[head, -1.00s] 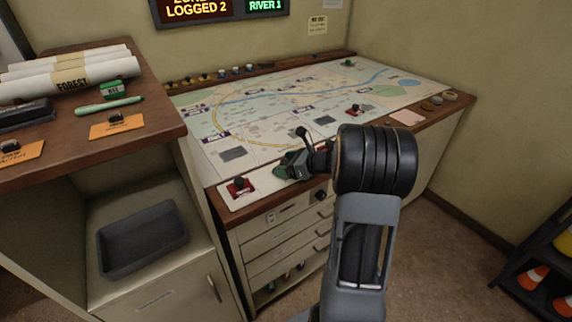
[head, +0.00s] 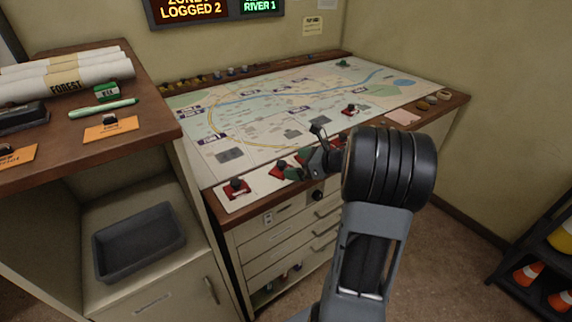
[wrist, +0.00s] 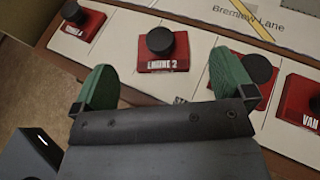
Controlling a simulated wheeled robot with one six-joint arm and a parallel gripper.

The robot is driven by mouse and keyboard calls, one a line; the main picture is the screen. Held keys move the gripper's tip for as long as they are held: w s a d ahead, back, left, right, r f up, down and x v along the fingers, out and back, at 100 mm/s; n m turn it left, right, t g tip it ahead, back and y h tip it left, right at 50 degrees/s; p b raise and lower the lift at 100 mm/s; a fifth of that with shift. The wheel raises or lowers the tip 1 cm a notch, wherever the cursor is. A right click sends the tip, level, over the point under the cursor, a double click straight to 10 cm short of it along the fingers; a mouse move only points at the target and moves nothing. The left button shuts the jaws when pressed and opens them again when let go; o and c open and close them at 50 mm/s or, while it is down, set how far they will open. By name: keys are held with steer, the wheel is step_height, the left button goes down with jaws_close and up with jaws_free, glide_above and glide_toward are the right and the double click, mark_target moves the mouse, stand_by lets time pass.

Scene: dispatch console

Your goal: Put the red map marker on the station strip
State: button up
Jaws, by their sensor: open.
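Several red markers with black knobs stand on the white station strip (head: 259,190) along the table's front edge. In the wrist view, one labelled ENGINE 2 (wrist: 162,52) stands upright just beyond the gap between my green fingertips. My gripper (wrist: 164,68) is open and empty. Another red marker (wrist: 76,24) is at upper left. One partly behind my right finger (wrist: 262,92) has its label hidden, and one reading VAN (wrist: 303,105) is at the right edge. In the head view my gripper (head: 299,167) is low over the strip. Another red marker (head: 352,110) stands on the map.
The map (head: 255,125) fills the table, with coloured knobs along its back. A left cabinet carries rolled maps (head: 65,75), a green pen (head: 103,107) and orange cards (head: 110,128). A grey tray (head: 139,242) sits in its lower recess. Cones stand on a right rack.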

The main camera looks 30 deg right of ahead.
steer(key=v, duration=0.5)
steer(key=w+a+r+m+t+h, duration=0.1)
steer(key=w+r+m+t+h, duration=0.35)
steer(key=m, duration=0.95)
steer(key=s+a+f+m+g+h, duration=0.1)
steer(key=s+a+f+m+g, duration=0.2)
steer(key=m, duration=1.1)
steer(key=s+a+f+m+g+h, duration=0.2)
steer(key=s+a+f+m+g, duration=0.2)
steer(key=s+a+m+g, duration=0.5)
steer(key=s+a+m, duration=0.6)
steer(key=shift+s+a+m, duration=0.25)
steer(key=shift+a+m, duration=0.05)
steer(key=shift+f+g+h, duration=0.1)
steer(key=shift+g+h, duration=0.15)
step_height(320, 180, up, 12)
steer(key=p, duration=1)
steer(key=shift+a+f, duration=0.15)
steer(key=shift+f, duration=0.05)
